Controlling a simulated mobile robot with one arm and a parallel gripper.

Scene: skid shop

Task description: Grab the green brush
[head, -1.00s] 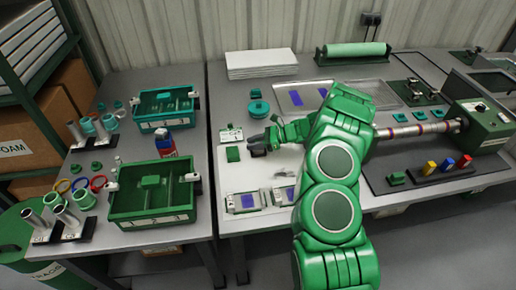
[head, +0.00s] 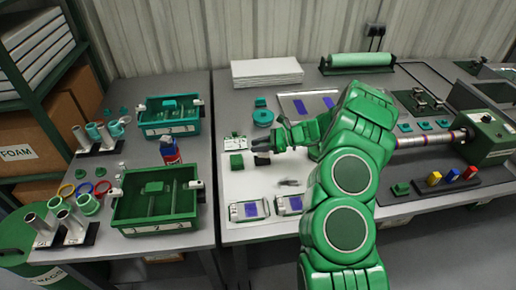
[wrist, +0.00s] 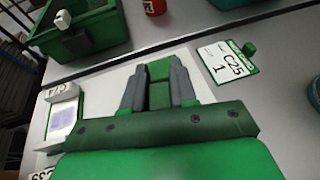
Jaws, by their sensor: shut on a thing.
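The green brush (head: 237,161) shows as a small green block on the pale mat of the right bench, at my gripper's tips. In the wrist view the green brush (wrist: 160,72) sits between the two dark grey fingers. My gripper (head: 262,154) reaches left, low over the mat, and is shut on it; the wrist view also shows my gripper (wrist: 158,80). The brush's underside is hidden, so I cannot tell whether it still touches the mat.
A card marked C25 (wrist: 226,66) lies beside the brush. Two devices with blue screens (head: 248,209) lie nearer me. A teal spool (head: 263,117) is behind my gripper. The left bench holds a green tray (head: 125,218), a teal tray (head: 150,128) and a red-and-blue bottle (head: 169,151).

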